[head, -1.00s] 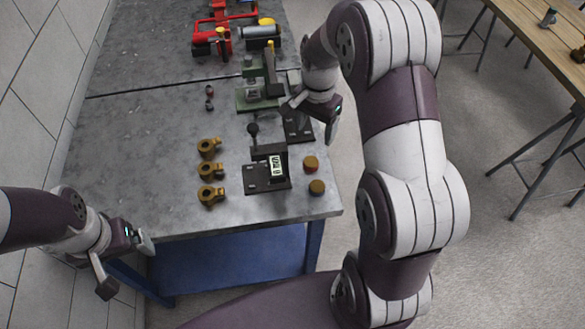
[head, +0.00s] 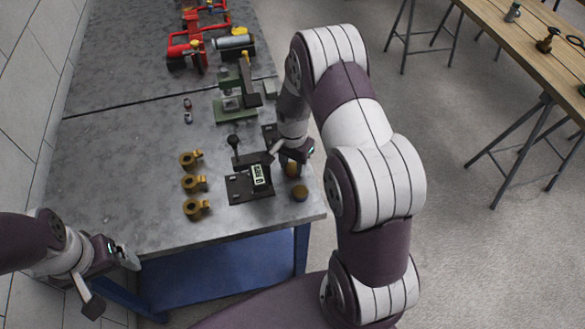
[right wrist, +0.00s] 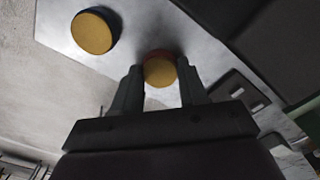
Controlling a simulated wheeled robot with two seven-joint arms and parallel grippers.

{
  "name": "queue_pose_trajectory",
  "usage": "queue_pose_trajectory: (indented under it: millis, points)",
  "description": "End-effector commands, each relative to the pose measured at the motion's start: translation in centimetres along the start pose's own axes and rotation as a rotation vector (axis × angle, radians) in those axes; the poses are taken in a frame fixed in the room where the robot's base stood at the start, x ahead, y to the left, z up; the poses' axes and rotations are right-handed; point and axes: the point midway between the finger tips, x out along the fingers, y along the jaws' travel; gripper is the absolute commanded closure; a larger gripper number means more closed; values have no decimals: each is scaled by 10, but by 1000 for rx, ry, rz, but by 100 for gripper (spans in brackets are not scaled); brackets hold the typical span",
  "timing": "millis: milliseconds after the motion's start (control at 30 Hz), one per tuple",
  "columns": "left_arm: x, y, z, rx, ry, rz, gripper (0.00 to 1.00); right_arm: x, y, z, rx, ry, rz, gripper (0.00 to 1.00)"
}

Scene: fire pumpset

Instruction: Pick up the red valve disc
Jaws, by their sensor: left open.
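The red valve disc (head: 292,171), with a brass-coloured top and red rim, sits near the right edge of the grey workbench, partly hidden by my right gripper. My right gripper (head: 294,158) is just above it. In the right wrist view the disc (right wrist: 159,71) shows between and just beyond the fingertips of the right gripper (right wrist: 160,82). The fingers are apart; I cannot tell whether they touch the disc. A second disc with a dark blue rim (head: 299,193) lies nearer the front edge and also shows in the right wrist view (right wrist: 92,33). My left gripper (head: 110,280) is open and empty, off the bench's front left.
A black device with a display (head: 258,177) stands left of the discs, close to my right gripper. Several brass parts (head: 194,184) line up further left. A green fixture (head: 235,106) and red pump assembly (head: 190,50) stand further back. The bench's front left is clear.

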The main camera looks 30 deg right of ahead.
Motion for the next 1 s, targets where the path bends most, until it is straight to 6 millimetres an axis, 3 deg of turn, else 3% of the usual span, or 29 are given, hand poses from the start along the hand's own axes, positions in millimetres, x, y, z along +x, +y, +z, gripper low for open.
queue_pose_trajectory:
  millis: [33, 100, 433, 667, 1000]
  points:
    - [0, 0, 0, 0, 0, 0, 9, 0, 0, 0, 0, 0, 0, 79]
    - [0, 0, 0, 0, 0, 0, 9, 0, 0, 0, 0, 0, 0, 96]
    - [1, 0, 0, 0, 0, 0, 9, -5, 0, 0, 0, 2, -2, 96]
    - [8, 0, 1, 0, 0, 0, 9, -39, -1, -1, 0, 4, -4, 96]
    - [19, 0, 2, 0, 0, 0, 9, -86, 77, -8, 5, 3, -2, 96]
